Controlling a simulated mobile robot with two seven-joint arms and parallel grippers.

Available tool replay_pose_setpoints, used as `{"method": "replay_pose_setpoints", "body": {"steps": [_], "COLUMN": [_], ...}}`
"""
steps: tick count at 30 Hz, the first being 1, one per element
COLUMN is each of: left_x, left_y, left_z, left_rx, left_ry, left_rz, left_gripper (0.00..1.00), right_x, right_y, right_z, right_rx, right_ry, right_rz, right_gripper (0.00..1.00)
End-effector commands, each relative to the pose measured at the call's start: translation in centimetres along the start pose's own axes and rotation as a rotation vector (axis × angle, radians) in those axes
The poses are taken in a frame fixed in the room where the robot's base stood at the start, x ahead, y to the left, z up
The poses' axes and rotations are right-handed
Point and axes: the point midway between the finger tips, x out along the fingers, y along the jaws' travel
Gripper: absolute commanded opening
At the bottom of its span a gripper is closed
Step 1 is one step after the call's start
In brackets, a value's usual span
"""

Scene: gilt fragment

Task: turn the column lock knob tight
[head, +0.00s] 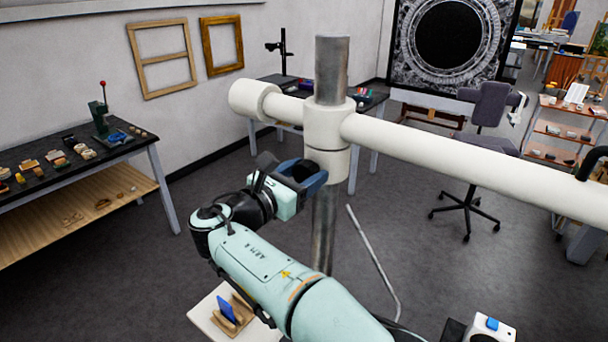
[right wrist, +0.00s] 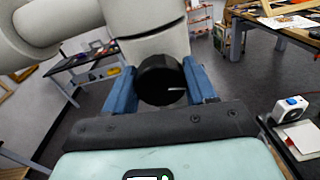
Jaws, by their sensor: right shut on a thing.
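The column lock knob (right wrist: 158,82) is black and round, with a short white mark on its face. It sits on the white collar (head: 327,128) around the upright grey metal column (head: 332,70). My right gripper (right wrist: 162,88) has its blue fingers on both sides of the knob and is shut on it. In the head view my right gripper (head: 306,178) reaches the collar's lower front, and the knob (head: 305,170) is largely hidden between the fingers. My left gripper is in neither view.
A thick white horizontal beam (head: 450,158) runs from the collar to the right, above my arm. A workbench (head: 80,160) with small pieces stands at left. An office chair (head: 470,190) stands behind. Open floor lies between them.

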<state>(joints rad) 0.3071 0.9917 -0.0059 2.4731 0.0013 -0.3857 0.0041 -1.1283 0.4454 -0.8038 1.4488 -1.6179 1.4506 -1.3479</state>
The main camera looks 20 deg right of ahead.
Motion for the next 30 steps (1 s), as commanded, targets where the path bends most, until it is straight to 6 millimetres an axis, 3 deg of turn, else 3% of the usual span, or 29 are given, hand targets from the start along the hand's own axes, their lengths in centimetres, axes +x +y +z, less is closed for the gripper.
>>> {"method": "replay_pose_setpoints", "body": {"steps": [30], "left_x": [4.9], "left_y": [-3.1], "left_z": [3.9], "left_rx": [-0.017], "left_ry": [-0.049], "left_rz": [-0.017], "left_gripper": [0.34], "right_x": [0.1], "right_y": [-0.4], "right_z": [-0.2], "right_rx": [0.947], "right_ry": [0.047], "right_rz": [0.006], "right_gripper": [0.25]}}
